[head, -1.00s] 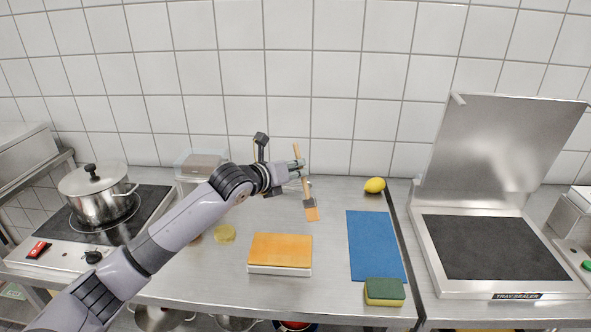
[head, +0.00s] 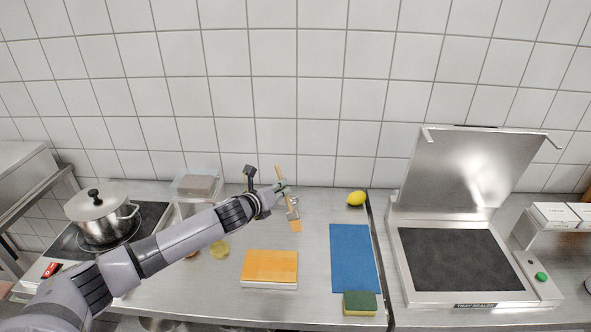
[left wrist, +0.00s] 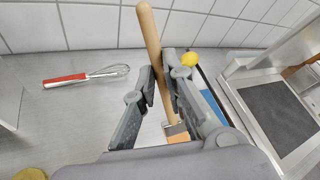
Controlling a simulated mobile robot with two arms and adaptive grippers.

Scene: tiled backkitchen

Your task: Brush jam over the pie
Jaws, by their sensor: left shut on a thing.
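A brush with a wooden handle (head: 279,174) and a flat orange-tan head (head: 295,226) is in my left gripper (head: 283,191). In the left wrist view, the gripper (left wrist: 162,82) has its fingers on both sides of the brush handle (left wrist: 149,35). The brush is tilted, head down, above the counter behind a rectangular orange-topped block with a white base (head: 270,266), which looks like the pie. The brush head is apart from it. A small round yellow thing (head: 219,249), perhaps the jam, is left of the pie. My right gripper is not in view.
A blue mat (head: 352,258), a sponge (head: 359,304) and a lemon (head: 356,198) are to the right. A tray sealer (head: 455,262) stands farther right. A pot (head: 102,217) and a clear container (head: 197,187) are left. A red-handled whisk (left wrist: 86,77) shows in the left wrist view.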

